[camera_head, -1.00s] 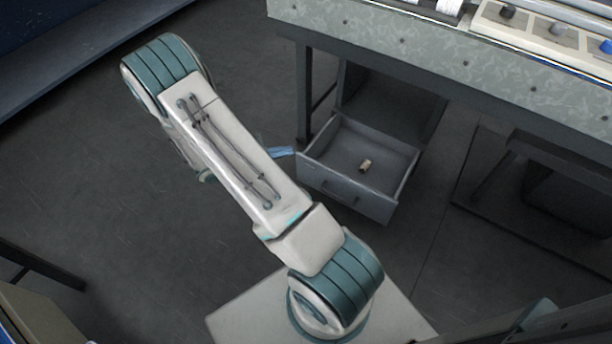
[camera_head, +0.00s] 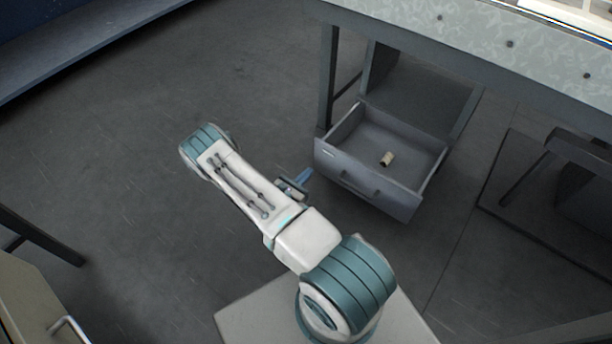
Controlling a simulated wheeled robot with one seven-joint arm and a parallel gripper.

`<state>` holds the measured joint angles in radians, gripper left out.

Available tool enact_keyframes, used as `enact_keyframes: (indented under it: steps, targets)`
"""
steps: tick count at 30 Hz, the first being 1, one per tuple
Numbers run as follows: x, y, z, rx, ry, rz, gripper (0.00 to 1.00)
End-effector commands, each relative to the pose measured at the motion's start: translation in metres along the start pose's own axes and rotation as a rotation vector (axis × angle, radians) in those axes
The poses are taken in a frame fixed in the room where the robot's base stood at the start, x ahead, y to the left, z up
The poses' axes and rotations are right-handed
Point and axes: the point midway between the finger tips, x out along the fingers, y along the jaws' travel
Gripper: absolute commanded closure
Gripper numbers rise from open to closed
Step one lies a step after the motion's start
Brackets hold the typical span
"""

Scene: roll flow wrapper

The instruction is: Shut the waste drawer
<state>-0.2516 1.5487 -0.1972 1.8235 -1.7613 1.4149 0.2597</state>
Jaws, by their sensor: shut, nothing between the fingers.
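The waste drawer (camera_head: 335,167) is a grey drawer under the machine bench, pulled well out of its cabinet (camera_head: 420,88). Its front panel has a dark bar handle (camera_head: 360,184) and faces toward me. A small tan roll-like piece (camera_head: 387,159) lies inside on the drawer floor. My gripper (camera_head: 303,178) shows partly beyond my forearm, with its bluish fingers shut and empty. It is just left of the drawer's front left corner, with a small gap in the picture. The rest of the gripper is hidden behind my arm.
The bench (camera_head: 460,50) has a pale speckled side and a dark leg (camera_head: 328,75) left of the cabinet. A dark low frame (camera_head: 530,175) stands to the right. The grey floor (camera_head: 120,150) left of the drawer is open. A cabinet with a handle (camera_head: 68,325) is at lower left.

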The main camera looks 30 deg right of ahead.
Motion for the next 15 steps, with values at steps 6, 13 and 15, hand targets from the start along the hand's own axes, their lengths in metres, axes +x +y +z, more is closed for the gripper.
enact_keyframes:
  steps: [6,13,15]
  targets:
    - [0.050,-0.001,-0.003,0.001,-0.002,-0.005,1.00]
    - [0.089,-0.001,-0.002,0.002,-0.001,-0.005,1.00]
    - [0.097,-0.001,-0.002,0.001,-0.001,-0.004,1.00]
